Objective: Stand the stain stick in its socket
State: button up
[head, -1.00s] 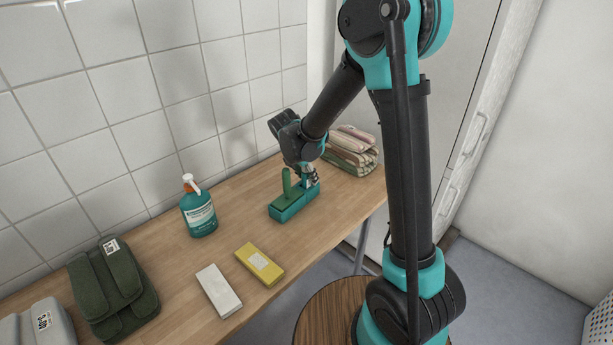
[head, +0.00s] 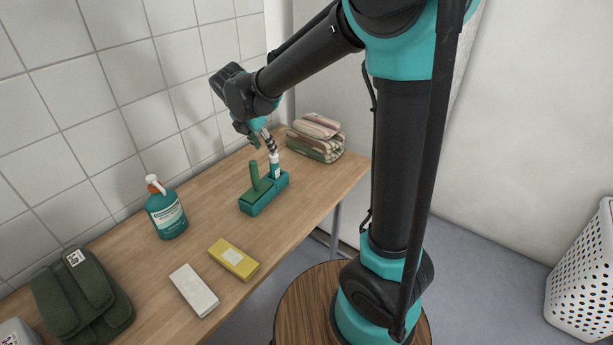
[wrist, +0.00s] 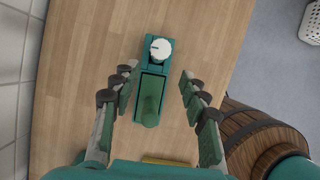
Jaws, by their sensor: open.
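The stain stick (head: 275,167), teal and white with a round white cap, stands upright at the far end of a teal holder (head: 263,203). In the wrist view its cap (wrist: 161,49) shows from above, over the socket end of the holder (wrist: 139,88); the socket itself is hidden beneath it. A green upright peg (head: 254,177) rises from the holder's nearer part and also shows in the wrist view (wrist: 150,108). My gripper (head: 262,142) is above the holder. In the wrist view my gripper (wrist: 156,82) is open, its fingers apart on both sides, with nothing held.
A white basket (head: 585,280) stands on the floor at right.

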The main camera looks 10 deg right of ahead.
jog(key=s+d+f+m+y, duration=0.1)
jog(key=s+d+f+m, duration=0.4)
jog(key=s+d+m, duration=0.5)
jog(key=s+d+f+m+y, duration=0.1)
jog(key=s+d+f+m, duration=0.4)
jog(key=s+d+m, duration=0.5)
jog(key=d+m, duration=0.1)
jog(key=m, duration=0.7)
jog(key=shift+d+t+y, duration=0.2)
jog(key=shift+t+y, duration=0.2)
